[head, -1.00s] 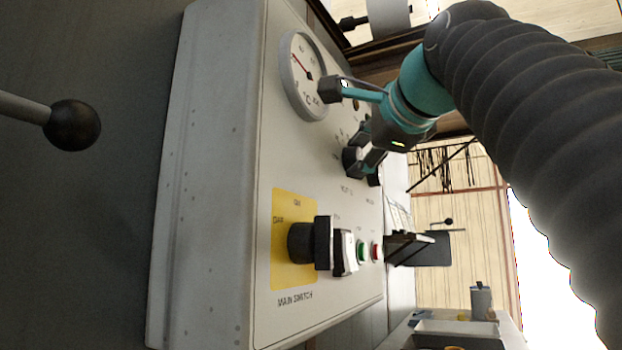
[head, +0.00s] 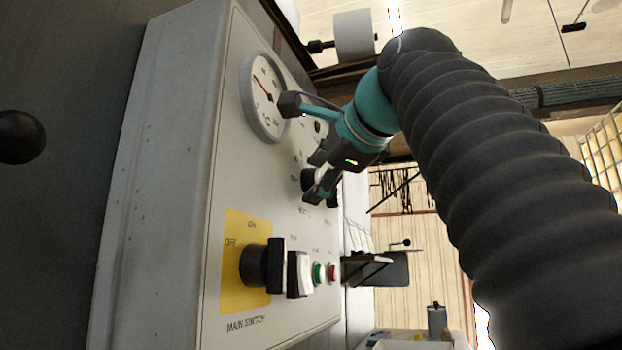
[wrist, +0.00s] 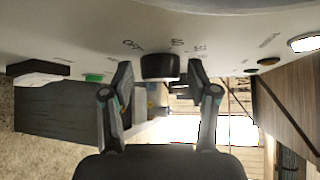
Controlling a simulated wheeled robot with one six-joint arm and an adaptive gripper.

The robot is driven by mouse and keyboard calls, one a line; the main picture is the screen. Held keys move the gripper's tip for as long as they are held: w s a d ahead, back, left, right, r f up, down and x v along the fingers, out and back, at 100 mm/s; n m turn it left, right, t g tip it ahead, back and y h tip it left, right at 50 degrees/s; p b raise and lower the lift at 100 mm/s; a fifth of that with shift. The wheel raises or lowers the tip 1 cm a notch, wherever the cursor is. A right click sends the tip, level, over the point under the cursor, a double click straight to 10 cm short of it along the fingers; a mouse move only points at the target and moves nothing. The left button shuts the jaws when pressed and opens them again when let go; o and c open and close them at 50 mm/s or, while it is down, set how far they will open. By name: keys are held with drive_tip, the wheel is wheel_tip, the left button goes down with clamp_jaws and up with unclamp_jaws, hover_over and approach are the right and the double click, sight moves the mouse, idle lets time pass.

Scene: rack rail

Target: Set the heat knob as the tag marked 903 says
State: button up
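My gripper (head: 320,178) is open at the grey control panel (head: 180,150), its fingers on either side of a black knob. In the wrist view my gripper (wrist: 159,78) has its two fingers apart, with the black knob (wrist: 160,66) between and slightly beyond their tips; I see gaps on both sides. The same knob (head: 308,178) is partly hidden by the fingers in the head view. Small scale marks surround it, including what looks like OFF; its setting is not readable. I cannot read which label names it. No tag marked 903 is legible.
The panel also bears a round gauge (head: 263,97), a black main switch (head: 262,265) on a yellow plate (head: 236,232), a green button (head: 318,273) and a red button (head: 332,273). Another black knob (head: 334,194) is close beside the fingers. A ball-ended lever (head: 20,137) stands at left.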

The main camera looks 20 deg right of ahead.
idle(0.3)
drive_tip(key=v, duration=1.2)
idle(0.3)
idle(0.7)
